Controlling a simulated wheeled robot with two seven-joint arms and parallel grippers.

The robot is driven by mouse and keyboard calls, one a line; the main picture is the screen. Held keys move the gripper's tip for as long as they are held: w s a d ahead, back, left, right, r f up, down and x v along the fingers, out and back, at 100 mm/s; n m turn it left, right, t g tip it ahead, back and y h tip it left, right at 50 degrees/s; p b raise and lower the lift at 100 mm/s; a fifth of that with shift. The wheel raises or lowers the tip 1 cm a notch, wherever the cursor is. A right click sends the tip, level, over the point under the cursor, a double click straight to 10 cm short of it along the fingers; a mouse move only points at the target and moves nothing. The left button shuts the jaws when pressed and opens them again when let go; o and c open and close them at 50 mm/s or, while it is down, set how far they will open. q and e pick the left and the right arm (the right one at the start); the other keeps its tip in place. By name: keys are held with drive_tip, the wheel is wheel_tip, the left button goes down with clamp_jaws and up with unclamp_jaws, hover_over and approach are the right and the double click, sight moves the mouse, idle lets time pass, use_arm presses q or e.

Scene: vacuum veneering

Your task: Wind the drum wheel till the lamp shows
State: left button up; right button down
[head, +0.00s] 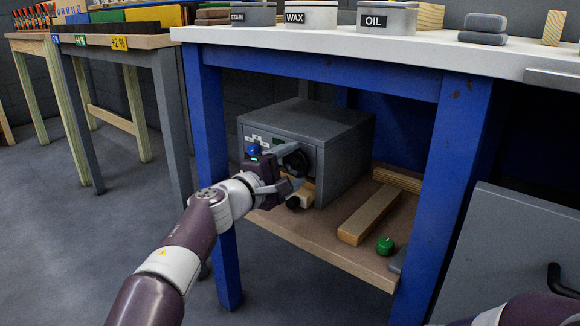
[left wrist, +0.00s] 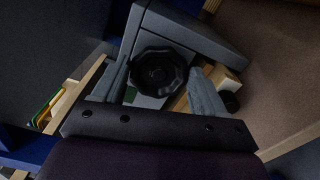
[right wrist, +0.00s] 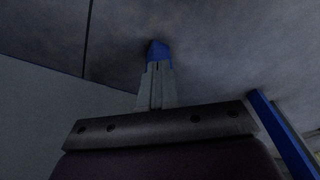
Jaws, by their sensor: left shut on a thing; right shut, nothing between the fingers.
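The drum wheel (left wrist: 158,72) is a black lobed hand wheel on the front of a grey metal box (head: 305,122) on the bench's lower shelf. My left gripper (head: 295,168) reaches in from the left, and its two fingers are shut on the wheel, one on each side in the left wrist view (left wrist: 165,85). In the head view the gripper partly hides the wheel and box front. A small dark green patch (left wrist: 130,94) shows beside the wheel; I cannot tell whether it is a lamp or lit. My right gripper (right wrist: 155,88) is shut and empty.
The shelf (head: 320,245) also holds a wooden block (head: 369,215) and a green knob (head: 385,246). Blue bench legs (head: 212,185) flank the opening. STAIN, WAX and OIL tins (head: 388,18) stand on the white top. A grey panel (head: 510,240) stands at the right.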

use_arm(q)
drive_tip(key=shift+m, duration=0.6)
drive_tip(key=o, duration=1)
